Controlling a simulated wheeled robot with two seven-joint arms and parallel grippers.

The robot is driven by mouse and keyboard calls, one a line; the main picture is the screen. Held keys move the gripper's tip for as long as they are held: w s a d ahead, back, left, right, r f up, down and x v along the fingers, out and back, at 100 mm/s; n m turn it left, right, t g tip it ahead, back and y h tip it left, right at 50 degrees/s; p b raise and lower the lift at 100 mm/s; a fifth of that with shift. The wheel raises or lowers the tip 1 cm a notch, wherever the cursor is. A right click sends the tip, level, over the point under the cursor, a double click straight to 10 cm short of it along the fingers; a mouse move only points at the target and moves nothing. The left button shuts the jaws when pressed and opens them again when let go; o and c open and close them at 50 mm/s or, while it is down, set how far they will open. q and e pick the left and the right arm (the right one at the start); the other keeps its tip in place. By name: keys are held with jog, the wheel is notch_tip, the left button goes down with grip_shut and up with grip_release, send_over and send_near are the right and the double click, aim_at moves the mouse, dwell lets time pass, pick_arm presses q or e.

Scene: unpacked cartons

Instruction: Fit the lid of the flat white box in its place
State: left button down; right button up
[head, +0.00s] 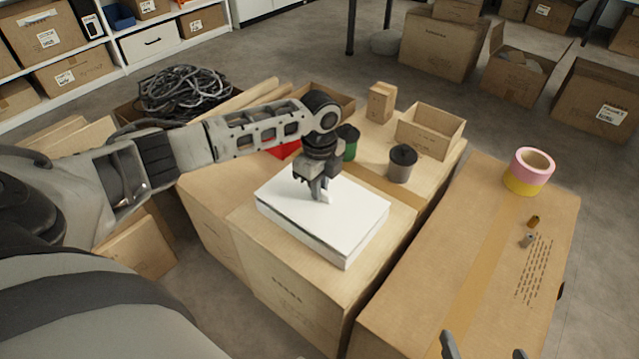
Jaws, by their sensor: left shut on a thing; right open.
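The flat white box (305,239) lies on a carton in the middle of the head view. Its white lid (345,220) lies over it, with a thin dark line showing between lid and box along the front side. I cannot tell whether the lid is fully seated. My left gripper (321,198) points down at the top of the lid and is shut on a small upright part there, mostly hidden by the fingers. My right gripper (483,347) is at the bottom edge, its two fingers wide apart and empty, over the right carton.
A grey pot with a dark lid (401,164), a green can (349,143) and an open small carton (430,131) stand behind the box. A pink and yellow tape roll (529,171) and small cylinders (530,231) are on the right carton (470,250). A gap separates the cartons.

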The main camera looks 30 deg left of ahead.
pick_arm(q)
jog(key=shift+f, duration=0.7)
jog(key=c, duration=1.4)
grip_release()
pick_arm(e)
jog(key=shift+f, duration=0.25)
pick_arm(q)
jog(key=shift+o, duration=0.2)
notch_tip(320, 180, up, 10)
jog(key=p, duration=0.3)
notch_tip(320, 180, up, 6)
jog(key=p, duration=0.1)
jog(key=shift+p, duration=0.35)
pick_arm(e)
jog(key=shift+s+d+r+g+h, duration=0.3)
jog(key=shift+d+r, duration=0.1)
jog(key=shift+d, duration=0.1)
jog(key=shift+s+d+r+g+h, duration=0.2)
jog(key=shift+s+d+r+h, duration=0.15)
jog(key=shift+d, duration=0.15)
